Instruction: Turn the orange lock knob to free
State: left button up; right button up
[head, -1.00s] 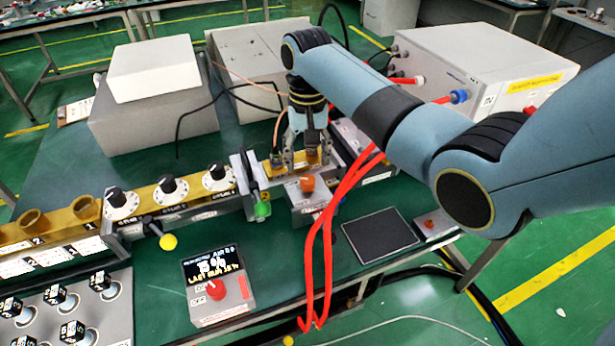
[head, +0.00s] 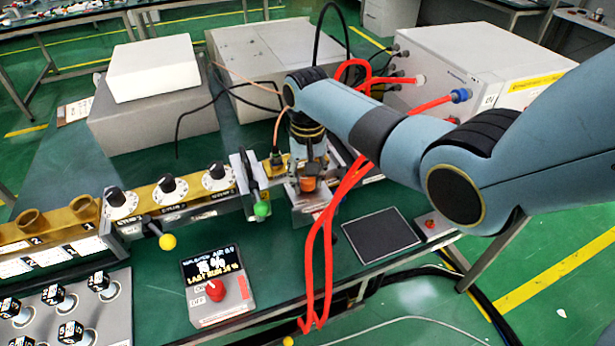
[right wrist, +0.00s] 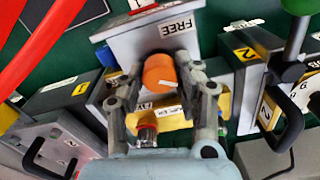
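The orange lock knob (head: 308,183) sits on a small grey box (head: 312,205) at the table's middle. My right gripper (head: 308,177) has come down over it from above and behind. In the right wrist view the knob (right wrist: 159,70) is between the two fingers of the gripper (right wrist: 158,78). The right finger is close to its side and a narrow gap seems to show at the left. A FREE label (right wrist: 178,27) is on the box beside the knob. Which way the knob points I cannot tell. My left gripper is not in view.
A green-knobbed lever (head: 262,209) stands just left of the lock box. Red cables (head: 327,235) hang close on its right. A brass rail with black dials (head: 167,184) runs left. A display box with a red knob (head: 216,290) is in front. A black pad (head: 383,236) lies right.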

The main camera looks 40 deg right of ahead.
grip_shut()
jog(key=shift+r+n+p, duration=0.15)
jog(key=shift+n+p, duration=0.45)
jog(key=shift+n, duration=0.3)
jog(key=n+p, duration=0.1)
jog(key=n, duration=0.1)
jog(key=shift+n, duration=0.3)
jog(key=n+p, duration=0.1)
jog(key=n, duration=0.2)
jog(key=shift+w+a+n, duration=0.1)
jog(key=shift+n, duration=0.2)
jog(key=shift+n+p, duration=0.65)
jog(key=shift+n, duration=1.25)
jog(key=shift+a+n, duration=0.1)
jog(key=shift+n, duration=0.2)
